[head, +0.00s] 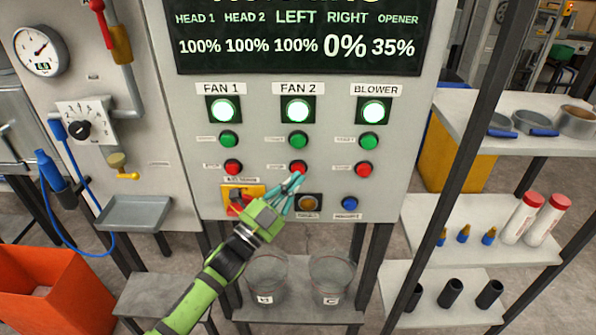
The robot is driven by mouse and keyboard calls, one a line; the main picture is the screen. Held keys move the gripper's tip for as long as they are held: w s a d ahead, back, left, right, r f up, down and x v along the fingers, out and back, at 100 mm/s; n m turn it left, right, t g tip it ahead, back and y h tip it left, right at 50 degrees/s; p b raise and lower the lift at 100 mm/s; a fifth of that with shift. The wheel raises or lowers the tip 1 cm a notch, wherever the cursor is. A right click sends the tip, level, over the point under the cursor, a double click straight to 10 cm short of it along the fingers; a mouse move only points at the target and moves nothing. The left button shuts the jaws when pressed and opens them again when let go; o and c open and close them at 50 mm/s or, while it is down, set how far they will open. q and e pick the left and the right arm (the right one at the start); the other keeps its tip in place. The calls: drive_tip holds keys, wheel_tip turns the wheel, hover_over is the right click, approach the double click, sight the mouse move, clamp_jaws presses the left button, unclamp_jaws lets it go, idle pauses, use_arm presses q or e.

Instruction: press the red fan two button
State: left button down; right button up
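The red fan two button (298,167) is on the grey control panel, below the green fan two button (299,139) and the lit FAN 2 lamp (298,109). My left gripper (296,176) reaches up from below, its teal fingers close together, with the tips at the lower edge of the red button. I cannot tell whether the tips touch it. The fingers hold nothing that I can see. My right gripper is not in view.
Red buttons for fan one (233,167) and the blower (363,169) flank it. A yellow-backed red switch (238,197), an amber button (308,203) and a blue button (349,203) sit below. Clear buckets (331,278) stand under the panel. Shelves (480,225) are at right.

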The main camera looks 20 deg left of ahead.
use_arm(q)
drive_tip(key=shift+w, duration=0.15)
drive_tip(key=shift+w+a, duration=0.1)
drive_tip(key=shift+w, duration=0.15)
drive_tip(key=shift+w+a+b, duration=0.15)
drive_tip(key=shift+w+b, duration=0.25)
drive_tip(key=shift+w, duration=0.05)
idle(0.6)
drive_tip(key=shift+s, duration=0.1)
drive_tip(key=shift+s+d+p, duration=0.25)
drive_tip(key=shift+s+p, duration=0.15)
drive_tip(key=shift+s, duration=0.4)
drive_tip(key=s+p, duration=0.1)
drive_tip(key=s, duration=0.1)
drive_tip(key=s+d+p, duration=0.1)
drive_tip(key=s, duration=0.1)
drive_tip(key=shift+s+d, duration=0.2)
drive_tip(key=shift+s, duration=0.2)
